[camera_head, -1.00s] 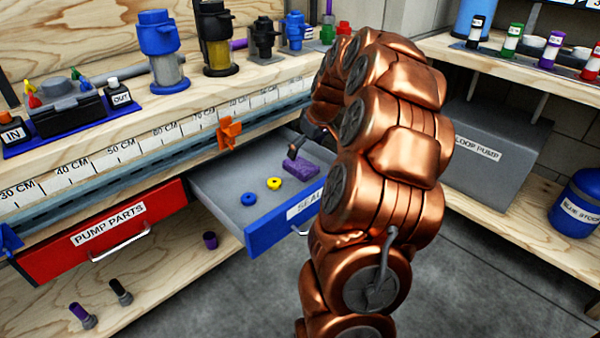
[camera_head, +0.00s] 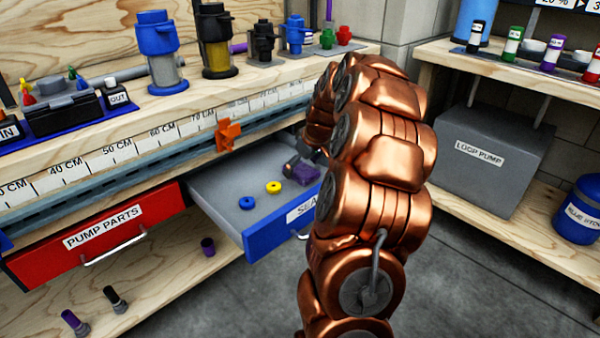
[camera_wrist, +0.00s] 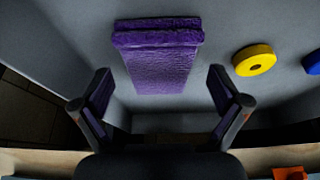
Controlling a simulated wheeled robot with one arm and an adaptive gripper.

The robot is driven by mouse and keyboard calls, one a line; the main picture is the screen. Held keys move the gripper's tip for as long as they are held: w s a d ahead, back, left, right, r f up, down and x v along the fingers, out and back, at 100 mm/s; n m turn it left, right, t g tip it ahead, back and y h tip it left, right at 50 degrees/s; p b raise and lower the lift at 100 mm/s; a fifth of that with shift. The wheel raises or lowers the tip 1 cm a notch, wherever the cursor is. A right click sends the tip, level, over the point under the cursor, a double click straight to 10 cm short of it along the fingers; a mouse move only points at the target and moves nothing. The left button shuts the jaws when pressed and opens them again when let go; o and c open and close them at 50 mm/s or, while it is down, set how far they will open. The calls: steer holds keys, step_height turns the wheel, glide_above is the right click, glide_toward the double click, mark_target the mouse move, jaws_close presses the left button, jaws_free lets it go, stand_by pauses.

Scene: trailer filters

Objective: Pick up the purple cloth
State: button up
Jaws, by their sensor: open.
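The purple cloth (camera_head: 306,174) is a folded rectangular pad lying in the open blue-fronted drawer (camera_head: 225,187). In the wrist view the cloth (camera_wrist: 158,58) lies flat on the grey drawer floor, with a thicker folded edge at its top. My gripper (camera_head: 300,160) is low over the drawer, partly hidden by my copper arm. In the wrist view my gripper (camera_wrist: 160,95) is open and empty. Its two fingers stand apart, left and right of the cloth's near end. I cannot tell the exact height between the fingertips and the cloth.
A yellow ring (camera_head: 274,187) and a blue ring (camera_head: 247,203) lie in the same drawer, left of the cloth. An orange clamp (camera_head: 227,134) sits on the bench edge above the drawer. The red pump parts drawer (camera_head: 105,235) is to the left.

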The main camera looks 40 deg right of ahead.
mark_target(301, 168)
steer(key=shift+f, duration=0.25)
stand_by(0.4)
steer(key=shift+c, duration=0.3)
steer(key=c, duration=1.1)
step_height(301, 168, up, 11)
steer(key=p, duration=0.3)
steer(key=shift+f+p, duration=0.2)
steer(key=shift+p, duration=0.1)
